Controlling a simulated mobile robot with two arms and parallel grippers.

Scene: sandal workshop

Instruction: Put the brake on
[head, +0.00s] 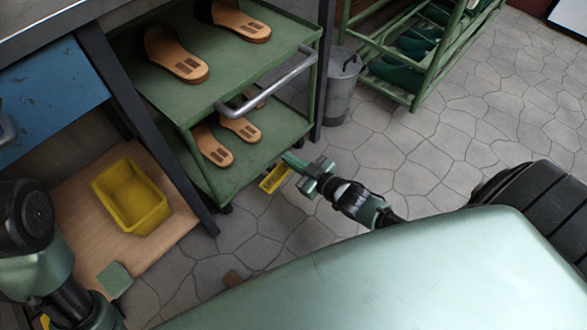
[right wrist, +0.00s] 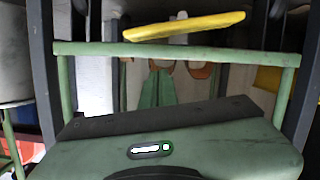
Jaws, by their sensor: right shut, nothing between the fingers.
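The green trolley (head: 268,135) carries sandals on two shelves. A yellow bar (right wrist: 185,26), tilted slightly up to the right, crosses the top of the right wrist view and seems to be the same piece. My right gripper (head: 299,166) is shut and empty, just right of the yellow piece in the head view. I cannot tell whether they touch.
A yellow bin (head: 132,197) sits on a wooden board (head: 85,225) at left. A dark table leg (head: 150,140) is close to the trolley's left. Tiled floor (head: 450,150) is open at right.

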